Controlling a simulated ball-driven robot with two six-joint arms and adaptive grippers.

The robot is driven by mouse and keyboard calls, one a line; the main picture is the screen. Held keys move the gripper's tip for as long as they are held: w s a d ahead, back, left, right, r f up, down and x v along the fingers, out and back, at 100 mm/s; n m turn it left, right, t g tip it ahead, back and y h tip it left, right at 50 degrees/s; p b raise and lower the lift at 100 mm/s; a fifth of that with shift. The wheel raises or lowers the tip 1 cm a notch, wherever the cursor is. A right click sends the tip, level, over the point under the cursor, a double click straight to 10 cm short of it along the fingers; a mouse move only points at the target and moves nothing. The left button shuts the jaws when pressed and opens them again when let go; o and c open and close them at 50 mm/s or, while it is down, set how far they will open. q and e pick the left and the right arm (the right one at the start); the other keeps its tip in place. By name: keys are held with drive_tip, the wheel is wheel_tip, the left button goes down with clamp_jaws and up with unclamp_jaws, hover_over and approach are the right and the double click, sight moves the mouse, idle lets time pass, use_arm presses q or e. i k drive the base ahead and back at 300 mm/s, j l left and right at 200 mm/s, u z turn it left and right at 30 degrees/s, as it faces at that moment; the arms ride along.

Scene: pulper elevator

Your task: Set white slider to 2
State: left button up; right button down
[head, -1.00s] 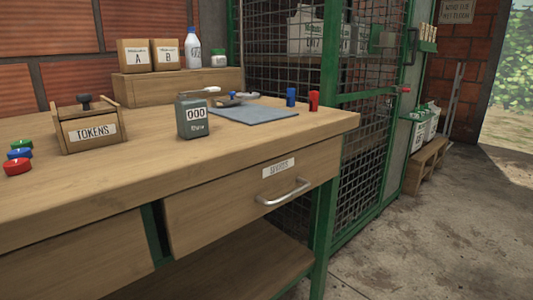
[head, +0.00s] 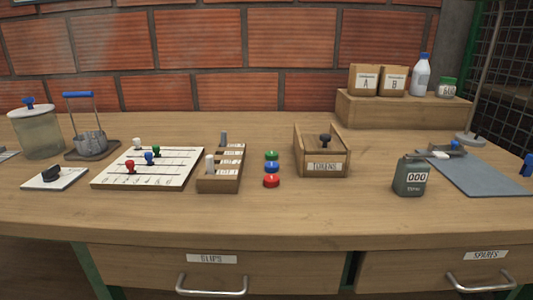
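The slider board (head: 178,172) is a white panel with dark lines, lying on the workbench in the left half of the head view. The white slider knob (head: 137,143) stands near the board's back edge, toward its left side. A green knob (head: 156,151), a blue knob (head: 149,158) and a red knob (head: 130,167) stand on the lines nearer the front. The scale marks along the board are too small to read, so I cannot tell the white slider's value. Neither of my grippers is in view.
Left of the board are a small panel with a black knob (head: 52,175), a blue-handled metal pot (head: 90,142) and a lidded jar (head: 40,133). Right are a wooden block with grey pegs (head: 220,182), coloured buttons (head: 271,168) and a wooden box (head: 321,165). The front bench strip is clear.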

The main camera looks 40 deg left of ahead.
sight(135, 141)
drive_tip(key=u, duration=1.8)
